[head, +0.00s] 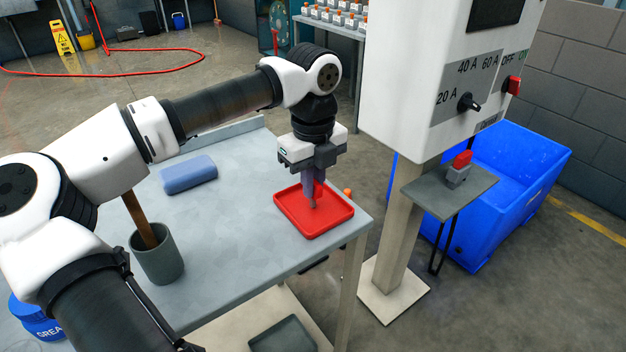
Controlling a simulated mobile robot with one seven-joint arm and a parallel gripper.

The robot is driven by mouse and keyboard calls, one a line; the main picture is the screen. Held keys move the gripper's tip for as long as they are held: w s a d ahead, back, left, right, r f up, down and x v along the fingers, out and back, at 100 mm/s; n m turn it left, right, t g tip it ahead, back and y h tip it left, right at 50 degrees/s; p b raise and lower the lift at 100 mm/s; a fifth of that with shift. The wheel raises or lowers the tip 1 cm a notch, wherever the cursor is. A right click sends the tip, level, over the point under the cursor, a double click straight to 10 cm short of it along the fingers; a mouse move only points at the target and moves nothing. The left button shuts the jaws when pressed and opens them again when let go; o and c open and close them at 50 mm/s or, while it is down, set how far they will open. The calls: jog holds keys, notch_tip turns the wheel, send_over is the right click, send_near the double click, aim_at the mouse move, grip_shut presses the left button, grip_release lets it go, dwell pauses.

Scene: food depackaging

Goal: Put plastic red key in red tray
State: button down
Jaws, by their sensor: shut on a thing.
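The red tray (340,221) lies flat near the right corner of the grey table. My gripper (313,200) points down over the tray, its fingertips low over the tray floor. It is shut on a small red piece, which I take as the plastic red key (319,188), partly hidden between the fingers. Red against red makes its outline hard to see, and I cannot tell whether it touches the tray.
A blue-grey block (188,175) and a grey cup (160,262) with a wooden handle stand on the table (240,210). A small orange item (348,192) is beside the tray. Right are a white control box (410,80), a shelf (425,195) with a red-topped grey piece (460,168), and a blue bin (520,165).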

jog(key=shift+f, duration=0.15)
jog(key=c, duration=1.5)
grip_release()
notch_tip(320, 180, up, 12)
jog(key=shift+r, duration=0.2)
